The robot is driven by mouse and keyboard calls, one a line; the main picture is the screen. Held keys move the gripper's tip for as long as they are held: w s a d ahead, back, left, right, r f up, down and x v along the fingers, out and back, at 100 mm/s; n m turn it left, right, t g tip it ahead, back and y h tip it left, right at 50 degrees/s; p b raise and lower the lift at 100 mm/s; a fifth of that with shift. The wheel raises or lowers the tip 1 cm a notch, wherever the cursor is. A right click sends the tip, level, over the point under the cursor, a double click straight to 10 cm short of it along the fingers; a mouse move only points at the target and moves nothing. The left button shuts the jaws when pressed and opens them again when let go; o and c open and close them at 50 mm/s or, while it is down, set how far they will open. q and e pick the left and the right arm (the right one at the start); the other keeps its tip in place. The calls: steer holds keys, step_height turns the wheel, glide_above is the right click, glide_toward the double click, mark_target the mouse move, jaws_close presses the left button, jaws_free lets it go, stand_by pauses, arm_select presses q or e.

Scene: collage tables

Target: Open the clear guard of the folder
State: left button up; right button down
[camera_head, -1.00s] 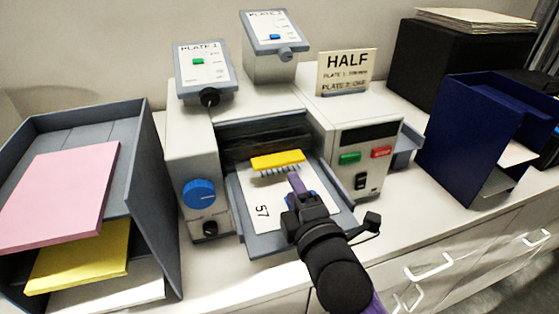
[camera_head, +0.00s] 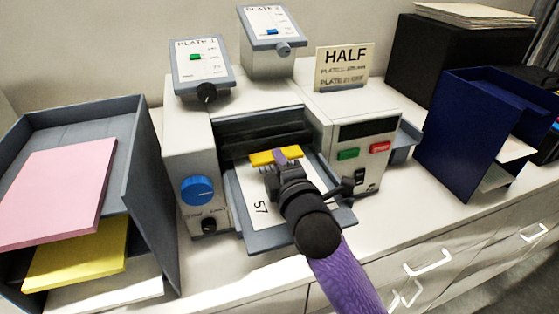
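The folder (camera_head: 285,100) is a pale machine with a dark mouth at its front. A yellow bar (camera_head: 261,158) lies across the inner end of its feed tray (camera_head: 268,240); a clear panel cannot be made out around it. A white sheet (camera_head: 247,195) marked 57 lies on the tray. The gripper's body hides whether the fingers are closed on the bar. My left gripper is not in view.
Green (camera_head: 348,154) and red (camera_head: 380,147) buttons sit on the folder's right front, a blue knob (camera_head: 198,190) on its left. A grey paper rack (camera_head: 150,190) stands left and a navy holder (camera_head: 465,140) right. Countertop right of the tray is clear.

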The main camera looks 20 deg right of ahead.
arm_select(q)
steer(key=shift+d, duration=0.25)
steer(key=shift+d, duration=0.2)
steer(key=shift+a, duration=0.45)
arm_select(e)
steer(key=shift+f, duration=0.1)
stand_by(0.4)
